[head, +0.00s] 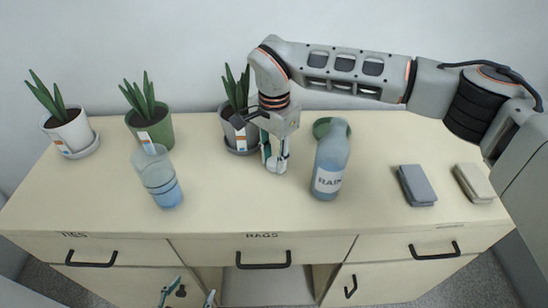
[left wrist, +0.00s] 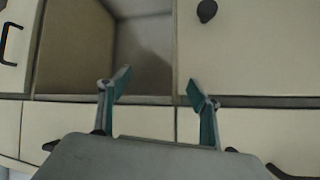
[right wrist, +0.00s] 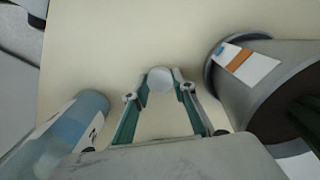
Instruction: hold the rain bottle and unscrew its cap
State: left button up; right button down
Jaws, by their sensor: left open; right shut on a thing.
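The rain bottle (head: 329,172) is blue with a white label. It stands upright on the countertop, right of centre, and also shows at the lower left of the right wrist view (right wrist: 58,135). No separate white cap is seen on its top. My right gripper (head: 274,160) is left of the bottle, apart from it, low over the counter. Its fingers are shut on a small round whitish thing, which looks like the cap (right wrist: 160,79). My left gripper (head: 187,297) is open and empty, low in front of the cabinet; its fingers are spread in the left wrist view (left wrist: 158,85).
A grey plant pot (head: 238,138) stands close to my right gripper. A green pot (head: 152,130), a white pot (head: 70,131) and a glass with blue liquid (head: 160,178) are leftward. A grey block (head: 417,185) and a beige block (head: 474,184) lie right. A green dish (head: 321,128) is behind the bottle.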

aim_at(274, 162)
jog(key=shift+f, duration=0.1)
jog(key=c, duration=1.6)
grip_release()
jog(key=shift+c, duration=0.2)
notch_tip(274, 162, up, 12)
jog(key=shift+r+p, duration=0.2)
jog(key=shift+p, duration=0.25)
jog(key=shift+s, duration=0.1)
